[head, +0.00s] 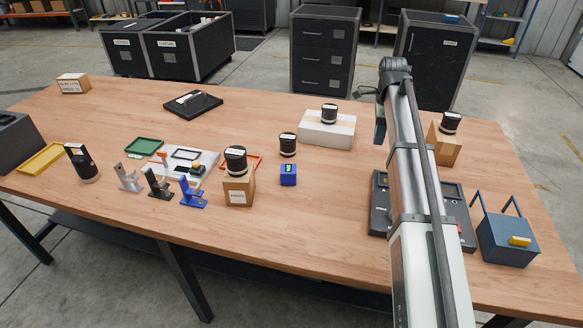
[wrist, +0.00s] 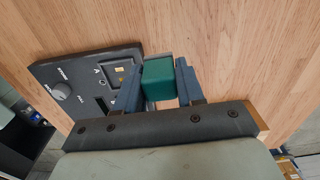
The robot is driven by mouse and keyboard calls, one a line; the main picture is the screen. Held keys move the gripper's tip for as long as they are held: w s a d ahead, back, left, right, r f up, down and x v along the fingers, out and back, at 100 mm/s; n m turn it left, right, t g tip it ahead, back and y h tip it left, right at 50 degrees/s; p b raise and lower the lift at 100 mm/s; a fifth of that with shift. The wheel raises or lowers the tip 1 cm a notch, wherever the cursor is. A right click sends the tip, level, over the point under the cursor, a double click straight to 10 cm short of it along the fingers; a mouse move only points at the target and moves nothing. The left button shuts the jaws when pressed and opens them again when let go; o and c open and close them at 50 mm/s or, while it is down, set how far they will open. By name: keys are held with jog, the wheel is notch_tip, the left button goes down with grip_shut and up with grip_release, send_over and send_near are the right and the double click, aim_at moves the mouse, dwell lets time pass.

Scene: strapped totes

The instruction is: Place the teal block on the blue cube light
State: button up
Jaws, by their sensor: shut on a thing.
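In the wrist view, the teal block (wrist: 158,82) sits between the two blue fingers of my gripper (wrist: 159,84), which is shut on it. The block is beside and over the edge of a dark control panel in that view; its height above the table is hard to tell. In the head view my arm hides the block and most of the gripper. The blue cube light (head: 288,175) stands on the table in the head view, left of my arm, with a small green-lit mark on top. Nothing rests on it.
A white box (head: 328,133) is farther back.

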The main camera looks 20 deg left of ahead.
jog(key=s+a+r+n, duration=0.1)
jog(key=s+a+n, duration=0.15)
jog(key=a, duration=0.65)
jog(key=s+a+r+n, duration=0.1)
jog(key=s+a+r, duration=0.15)
jog(key=a, duration=0.75)
jog(key=m, duration=0.4)
send_over(289, 168)
jog(key=shift+f, duration=4.3)
jog(key=shift+f, duration=0.15)
jog(key=o, duration=1)
notch_tip(289, 168, up, 12)
jog(key=shift+r, duration=0.15)
